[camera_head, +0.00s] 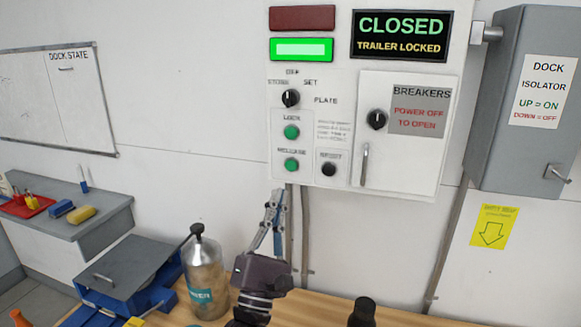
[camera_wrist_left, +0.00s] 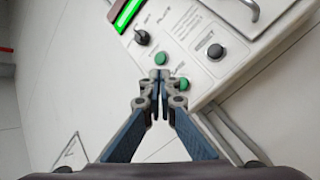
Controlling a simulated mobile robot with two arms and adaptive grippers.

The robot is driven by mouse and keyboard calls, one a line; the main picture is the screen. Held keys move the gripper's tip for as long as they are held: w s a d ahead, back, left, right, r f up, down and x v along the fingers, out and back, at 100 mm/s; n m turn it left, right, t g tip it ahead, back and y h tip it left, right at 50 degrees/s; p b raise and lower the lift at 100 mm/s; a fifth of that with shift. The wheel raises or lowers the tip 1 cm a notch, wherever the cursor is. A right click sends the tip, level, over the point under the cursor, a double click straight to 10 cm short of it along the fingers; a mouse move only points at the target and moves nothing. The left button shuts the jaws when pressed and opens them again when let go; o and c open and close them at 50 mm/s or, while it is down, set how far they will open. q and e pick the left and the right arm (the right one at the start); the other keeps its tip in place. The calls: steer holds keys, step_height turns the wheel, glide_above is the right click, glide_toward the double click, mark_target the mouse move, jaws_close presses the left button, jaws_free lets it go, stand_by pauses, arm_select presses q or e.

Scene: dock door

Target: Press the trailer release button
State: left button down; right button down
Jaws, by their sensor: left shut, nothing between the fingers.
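The control panel (camera_head: 340,184) is on the wall. Its green release button (camera_head: 291,164) is at the lower left, below the green lock button (camera_head: 291,132). In the left wrist view the release button (camera_wrist_left: 182,84) is just right of the fingertips, and the lock button (camera_wrist_left: 161,58) is beyond them. My left gripper (camera_head: 277,193) is shut and empty, pointing up below the panel's lower left corner; its tips also show in the left wrist view (camera_wrist_left: 159,76). I cannot tell whether they touch the panel. My right gripper is not in view.
A black reset button (camera_head: 328,169) sits right of the release button. The display (camera_head: 401,36) reads CLOSED, TRAILER LOCKED, and the green lamp (camera_head: 301,49) is lit. A bottle (camera_head: 205,275) stands on the wooden bench left of my arm. Conduits run down behind the gripper.

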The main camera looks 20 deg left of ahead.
mark_target(291, 166)
arm_select(q)
steer(key=shift+s+a+r+n+t+y, duration=0.15)
steer(key=shift+a+r+n+t+y, duration=0.1)
steer(key=shift+r+n+y, duration=0.3)
steer(key=shift+s+a+r+n+t+y, duration=0.1)
steer(key=shift+a+r+n+t+y, duration=0.2)
steer(key=shift+n, duration=0.35)
steer(key=shift+w, duration=0.1)
steer(key=shift+w+d+b, duration=0.15)
steer(key=shift+w+b, duration=0.8)
steer(key=shift+w, duration=1.25)
steer(key=shift+w+d+b, duration=0.1)
steer(key=shift+w+b, duration=0.85)
steer(key=shift+w, duration=1.2)
steer(key=shift+w+f+b, duration=0.1)
steer(key=shift+w+b, duration=0.1)
steer(key=shift+b, duration=0.15)
steer(key=shift+w, duration=0.2)
